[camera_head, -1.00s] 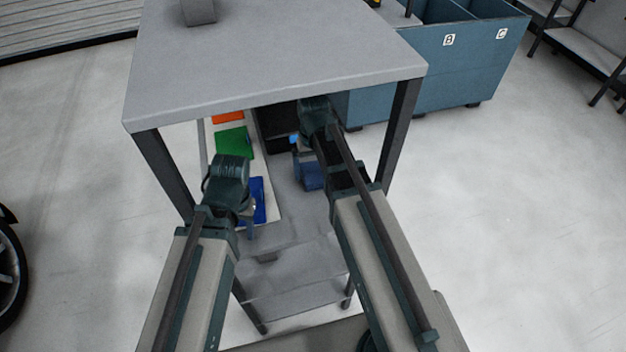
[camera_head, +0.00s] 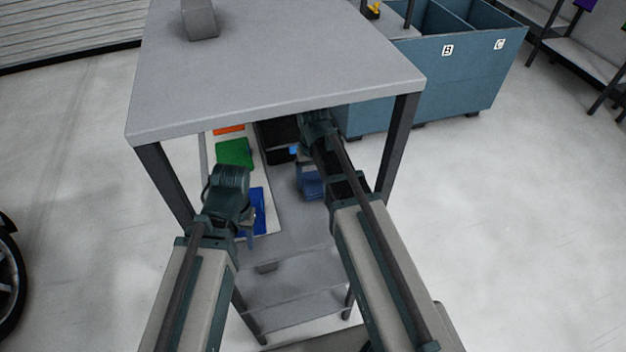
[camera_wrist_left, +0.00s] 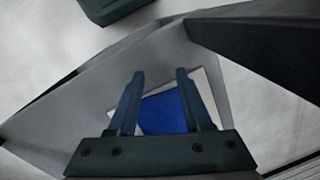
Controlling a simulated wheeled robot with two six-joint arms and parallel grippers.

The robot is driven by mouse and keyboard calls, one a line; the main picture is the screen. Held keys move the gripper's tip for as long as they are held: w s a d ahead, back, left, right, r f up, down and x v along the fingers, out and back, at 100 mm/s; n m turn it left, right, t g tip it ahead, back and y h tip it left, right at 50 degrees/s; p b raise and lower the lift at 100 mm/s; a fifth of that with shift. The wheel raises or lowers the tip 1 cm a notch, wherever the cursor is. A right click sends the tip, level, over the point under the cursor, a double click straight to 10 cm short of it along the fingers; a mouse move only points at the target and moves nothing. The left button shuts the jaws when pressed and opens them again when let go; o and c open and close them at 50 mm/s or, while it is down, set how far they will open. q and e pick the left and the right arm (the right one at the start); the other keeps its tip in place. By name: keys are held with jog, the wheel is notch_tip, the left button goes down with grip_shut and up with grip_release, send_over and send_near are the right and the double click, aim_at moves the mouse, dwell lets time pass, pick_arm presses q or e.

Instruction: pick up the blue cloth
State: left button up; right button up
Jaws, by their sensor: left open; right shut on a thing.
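The blue cloth (camera_head: 258,208) lies flat on a white board on a shelf under the grey tabletop, nearest me in a row of coloured cloths. My left gripper (camera_head: 248,228) is open beside it, its wrist covering part of the cloth's left side. In the left wrist view the blue cloth (camera_wrist_left: 165,112) shows between the open fingers (camera_wrist_left: 160,85), with the white board around it. Nothing is held there. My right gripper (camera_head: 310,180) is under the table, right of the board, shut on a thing. A small bright blue piece (camera_head: 294,150) shows beside it; what it holds is unclear.
A green cloth (camera_head: 235,153) and an orange one (camera_head: 229,128) lie behind the blue one. The tabletop (camera_head: 280,70) and its legs (camera_head: 397,145) frame the arms closely. A dark box (camera_head: 277,135) stands on the shelf. Blue bins (camera_head: 440,90) stand back right.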

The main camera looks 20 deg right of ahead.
pick_arm(q)
notch_tip(320, 180, up, 10)
jog(key=p, duration=0.9)
jog(key=shift+f, duration=0.25)
pick_arm(e)
notch_tip(320, 180, up, 10)
jog(key=shift+f, duration=0.2)
jog(key=o, duration=0.9)
jog(key=c, duration=0.6)
pick_arm(q)
notch_tip(320, 180, down, 4)
jog(key=b, duration=0.4)
jog(key=shift+f, duration=0.25)
pick_arm(e)
send_over(313, 182)
notch_tip(313, 182, down, 4)
jog(key=shift+f, duration=0.25)
pick_arm(q)
jog(key=shift+r, duration=0.2)
pick_arm(e)
jog(key=shift+r, duration=0.2)
